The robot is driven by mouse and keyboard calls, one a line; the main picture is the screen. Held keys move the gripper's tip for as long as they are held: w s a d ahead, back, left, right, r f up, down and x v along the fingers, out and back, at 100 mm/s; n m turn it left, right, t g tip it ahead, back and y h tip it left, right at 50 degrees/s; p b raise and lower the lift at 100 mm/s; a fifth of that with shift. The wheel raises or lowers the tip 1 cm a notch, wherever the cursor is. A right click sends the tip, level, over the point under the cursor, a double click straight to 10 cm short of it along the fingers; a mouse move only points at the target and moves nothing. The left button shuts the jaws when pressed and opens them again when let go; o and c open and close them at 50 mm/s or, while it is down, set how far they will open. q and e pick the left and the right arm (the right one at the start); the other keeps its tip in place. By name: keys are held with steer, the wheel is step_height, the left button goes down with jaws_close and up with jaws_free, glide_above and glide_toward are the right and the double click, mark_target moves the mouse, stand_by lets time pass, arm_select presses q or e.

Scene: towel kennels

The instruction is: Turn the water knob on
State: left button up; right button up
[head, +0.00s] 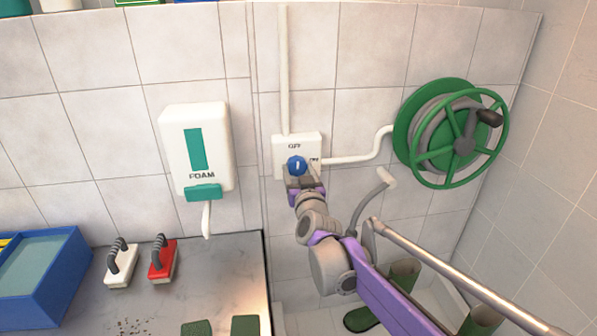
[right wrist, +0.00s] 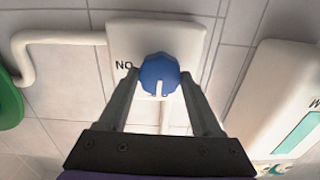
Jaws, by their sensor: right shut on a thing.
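The blue water knob (head: 297,165) sits on a white wall plate (head: 283,143) marked OFF above it and ON at its right. The white mark on the knob points up toward OFF in the head view. My right gripper (head: 301,181) reaches up to the knob from below. In the right wrist view, which is turned over, the knob (right wrist: 159,75) is between the two fingers of my right gripper (right wrist: 160,82), and they are shut on its sides. The mark points down there, away from the gripper's far side. My left gripper is in neither view.
A white pipe links the plate to a green hose reel (head: 450,133) at the right. A FOAM dispenser (head: 196,150) hangs at the left. Below it, a grey counter (head: 215,275) holds a white brush (head: 121,264), a red brush (head: 163,261) and a blue bin (head: 45,285).

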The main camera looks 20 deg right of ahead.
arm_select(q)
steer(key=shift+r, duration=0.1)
arm_select(e)
steer(key=m+p, duration=0.1)
steer(key=m, duration=0.3)
steer(key=shift+r, duration=0.1)
steer(key=m+p, duration=0.2)
steer(key=m, duration=0.2)
steer(key=shift+m, duration=0.4)
steer(key=m+p, duration=0.2)
steer(key=m, duration=0.3)
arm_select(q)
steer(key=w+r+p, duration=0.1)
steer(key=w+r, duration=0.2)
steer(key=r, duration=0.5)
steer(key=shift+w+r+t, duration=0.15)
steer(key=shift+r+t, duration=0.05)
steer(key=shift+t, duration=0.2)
arm_select(e)
steer(key=shift+m, duration=1.8)
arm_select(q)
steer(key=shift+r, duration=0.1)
arm_select(e)
steer(key=shift+m, duration=0.3)
steer(key=o, duration=1.4)
